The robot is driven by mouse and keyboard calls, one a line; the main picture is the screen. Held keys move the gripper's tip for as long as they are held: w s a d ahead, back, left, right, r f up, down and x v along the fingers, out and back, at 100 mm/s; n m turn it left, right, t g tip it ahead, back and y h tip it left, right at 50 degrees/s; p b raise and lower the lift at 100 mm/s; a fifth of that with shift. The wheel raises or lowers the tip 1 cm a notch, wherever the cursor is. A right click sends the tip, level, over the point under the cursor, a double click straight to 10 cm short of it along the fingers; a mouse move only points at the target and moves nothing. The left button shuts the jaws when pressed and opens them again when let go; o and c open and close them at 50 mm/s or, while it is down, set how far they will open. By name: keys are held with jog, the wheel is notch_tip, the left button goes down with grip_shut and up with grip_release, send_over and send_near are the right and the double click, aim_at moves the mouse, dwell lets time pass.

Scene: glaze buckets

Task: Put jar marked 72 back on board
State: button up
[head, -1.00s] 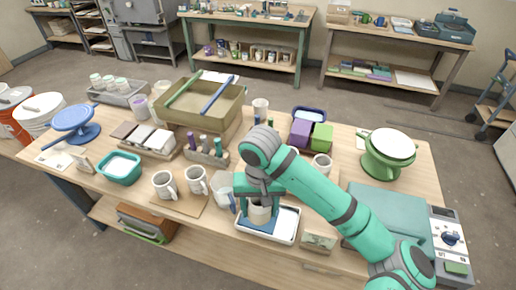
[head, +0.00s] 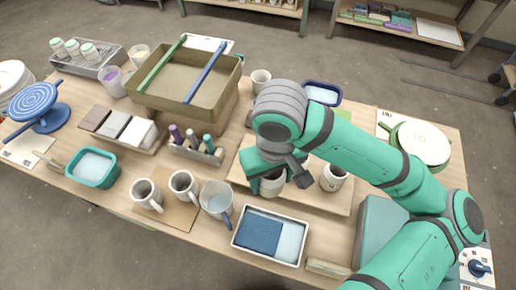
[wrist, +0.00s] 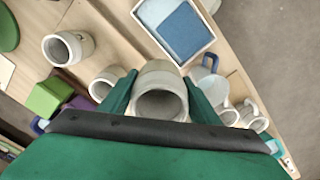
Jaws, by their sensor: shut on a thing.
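My gripper (head: 268,176) is shut on a pale grey-white jar, seen in the wrist view (wrist: 160,92) mouth toward the camera, between the green fingers. In the head view the held jar (head: 272,187) is over the light wooden board (head: 312,204), upright or nearly so; I cannot tell whether it touches the board. I cannot read its number. A similar jar (head: 334,177) stands on the board to the right; it also shows in the wrist view (wrist: 68,48). Another jar (wrist: 104,83) stands close beside the held one in the wrist view, hidden by my arm in the head view.
A white tray (head: 236,242) with a blue cloth lies in front of the board. A clear jug (head: 216,200) and two mugs (head: 147,195) stand to the left. Purple and green blocks (wrist: 48,97) are near the jars. A bottle rack (head: 194,150) stands left of my gripper.

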jog(key=w+a+f, duration=0.1)
jog(key=w+f, duration=0.2)
jog(key=w, duration=0.1)
jog(key=w+a+f, duration=0.1)
jog(key=w+f, duration=0.2)
jog(key=w, duration=0.1)
jog(key=w+f, duration=0.2)
jog(key=w, duration=0.3)
jog(key=shift+a+f, duration=0.4)
jog(key=shift+w+f, duration=0.3)
jog(key=shift+f, duration=0.1)
jog(key=shift+w+f, duration=0.1)
jog(key=shift+f, duration=1.6)
jog(key=shift+a+f, duration=0.1)
jog(key=shift+f, duration=0.05)
jog(key=o, duration=1.4)
jog(key=shift+o, duration=0.2)
notch_tip(320, 180, up, 12)
jog(key=shift+r, duration=0.2)
